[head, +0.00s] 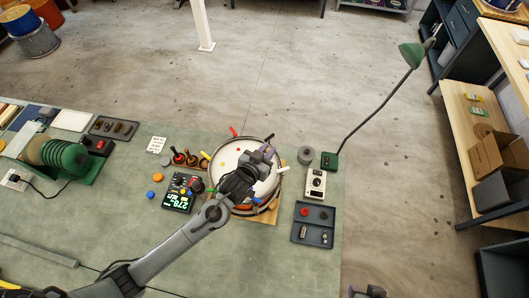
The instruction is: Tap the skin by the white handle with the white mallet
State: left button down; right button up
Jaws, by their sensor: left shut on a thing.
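The drum (226,178) sits on a wooden board, its pale skin facing up with small coloured dots on it. Coloured handles stand around its rim: the white handle (283,169) at the right, a red handle (233,131) at the back. My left gripper (264,156) is over the right part of the skin, left of the white handle. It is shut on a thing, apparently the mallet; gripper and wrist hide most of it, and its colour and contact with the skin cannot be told. My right gripper (370,292) is cut off at the bottom edge; its jaws are unclear.
Left of the drum are a rack (185,158) with several upright dark and red pieces and a box with a green display (179,193). Right of it are a meter (316,183), a grey tray (313,224) and a green lamp (411,54). The front bench is mostly clear.

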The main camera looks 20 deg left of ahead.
pick_arm(q)
jog(key=shift+s+a+f+b, duration=0.1)
jog(key=shift+f+b, duration=0.7)
jog(key=shift+f, duration=0.25)
jog(key=shift+r, duration=0.1)
notch_tip(320, 180, down, 4)
jog(key=shift+r+b, duration=0.1)
jog(key=shift+b, duration=1)
notch_tip(320, 180, up, 5)
jog(key=p, duration=0.5)
jog(key=shift+r+p, duration=0.2)
jog(key=shift+p, duration=0.1)
jog(key=shift+f, duration=0.1)
